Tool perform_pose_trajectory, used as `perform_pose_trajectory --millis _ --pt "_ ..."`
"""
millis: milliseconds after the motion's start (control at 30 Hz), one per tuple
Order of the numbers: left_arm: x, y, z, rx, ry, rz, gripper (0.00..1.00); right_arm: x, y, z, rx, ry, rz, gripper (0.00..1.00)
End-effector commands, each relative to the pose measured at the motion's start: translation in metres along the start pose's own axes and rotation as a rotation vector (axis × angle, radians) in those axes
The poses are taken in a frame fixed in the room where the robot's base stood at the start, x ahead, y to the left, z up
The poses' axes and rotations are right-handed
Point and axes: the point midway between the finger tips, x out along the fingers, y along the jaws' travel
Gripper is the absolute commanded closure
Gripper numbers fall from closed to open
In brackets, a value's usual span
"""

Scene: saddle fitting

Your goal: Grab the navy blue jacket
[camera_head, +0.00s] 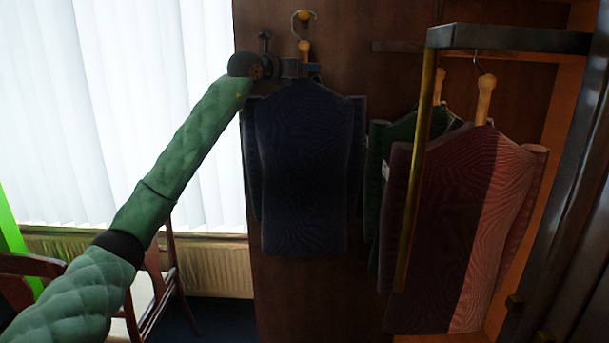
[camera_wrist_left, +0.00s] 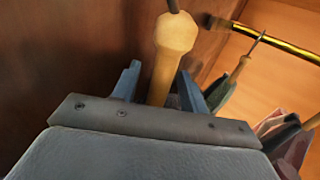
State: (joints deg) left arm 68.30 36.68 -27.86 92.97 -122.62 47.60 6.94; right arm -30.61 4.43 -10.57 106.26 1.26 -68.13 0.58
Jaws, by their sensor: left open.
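The navy blue jacket (camera_head: 305,170) hangs on a wooden hanger (camera_head: 304,48) from a round knob on the dark wood panel. My left gripper (camera_head: 312,69) is at the top of the jacket, by the hanger's neck. In the left wrist view the open gripper (camera_wrist_left: 160,88) has one finger on each side of the wooden hanger neck (camera_wrist_left: 174,50). I cannot tell whether either finger touches it. The jacket itself is not clearly visible in the wrist view. My right gripper is in neither view.
A dark red jacket (camera_head: 440,225) and a green jacket (camera_head: 397,135) hang to the right. A rail frame (camera_head: 510,38) with a brass post (camera_head: 416,170) stands before them. A blind-covered window (camera_head: 110,90), radiator (camera_head: 215,262) and wooden chair (camera_head: 170,270) are at left.

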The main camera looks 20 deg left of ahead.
Motion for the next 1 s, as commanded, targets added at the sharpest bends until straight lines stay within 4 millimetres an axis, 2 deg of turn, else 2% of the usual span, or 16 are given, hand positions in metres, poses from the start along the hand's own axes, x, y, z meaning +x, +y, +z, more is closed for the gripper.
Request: perform_pose_trajectory --millis 133,300,367,767,1000 --pt "0.000 0.000 0.000 0.000 0.000 0.000 0.58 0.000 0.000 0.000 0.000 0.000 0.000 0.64" --pt "0.000 0.000 0.000 0.000 0.000 0.000 0.92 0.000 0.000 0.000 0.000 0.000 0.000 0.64" --pt "0.000 0.000 0.000 0.000 0.000 0.000 1.00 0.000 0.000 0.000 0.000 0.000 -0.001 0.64" --pt "-0.001 0.000 0.003 0.000 -0.003 0.000 1.00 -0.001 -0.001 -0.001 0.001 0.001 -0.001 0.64" --pt "-0.001 0.000 0.019 0.000 -0.004 0.001 1.00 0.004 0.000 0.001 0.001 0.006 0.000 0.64"
